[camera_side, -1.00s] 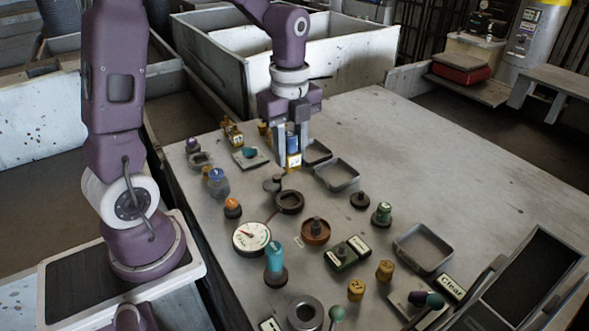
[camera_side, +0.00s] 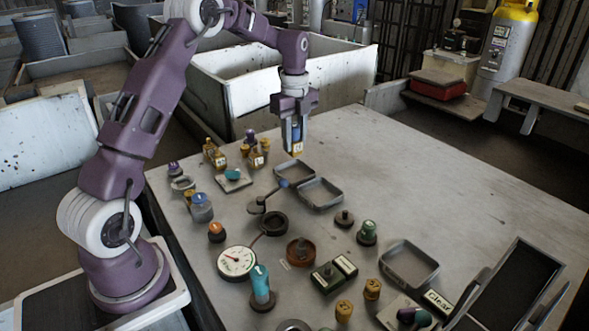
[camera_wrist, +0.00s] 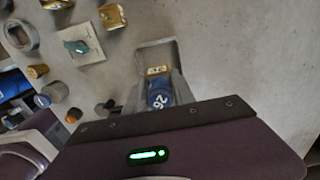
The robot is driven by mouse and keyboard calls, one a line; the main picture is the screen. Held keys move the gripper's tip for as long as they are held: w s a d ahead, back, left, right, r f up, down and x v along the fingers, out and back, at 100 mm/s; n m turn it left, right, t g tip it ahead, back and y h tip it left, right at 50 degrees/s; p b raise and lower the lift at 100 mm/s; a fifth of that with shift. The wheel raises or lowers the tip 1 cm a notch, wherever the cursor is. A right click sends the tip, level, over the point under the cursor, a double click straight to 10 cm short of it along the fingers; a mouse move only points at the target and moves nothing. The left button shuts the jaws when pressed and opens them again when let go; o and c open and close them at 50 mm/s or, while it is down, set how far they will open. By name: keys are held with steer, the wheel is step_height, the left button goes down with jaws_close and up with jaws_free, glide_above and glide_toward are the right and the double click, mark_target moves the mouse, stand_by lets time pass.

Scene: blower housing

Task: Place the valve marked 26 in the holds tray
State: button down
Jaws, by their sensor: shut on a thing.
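My gripper (camera_side: 296,148) is shut on the valve marked 26 (camera_side: 296,133), a blue body with a gold end. The wrist view shows the valve (camera_wrist: 158,97) between the fingers (camera_wrist: 157,92), with its number 26 readable. In the side view it hangs upright, above the far end of the table. A shallow grey tray (camera_wrist: 155,43) lies beyond the valve in the wrist view, partly hidden by it. The side view shows two such trays side by side, a far one (camera_side: 277,183) and a nearer one (camera_side: 337,203). I cannot read a holds label on either.
Gold-based valves (camera_side: 257,159) stand left of my gripper. A lever (camera_side: 257,206), a gauge (camera_side: 237,262) and several knobs lie nearer. Another grey tray (camera_side: 432,280) and a box marked Clear (camera_side: 437,302) are at the right. The table's far right is bare.

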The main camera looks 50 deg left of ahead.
step_height(320, 180, down, 7)
steer(key=shift+r, duration=0.15)
steer(key=c, duration=1.1)
jaws_free()
steer(key=shift+o, duration=0.2)
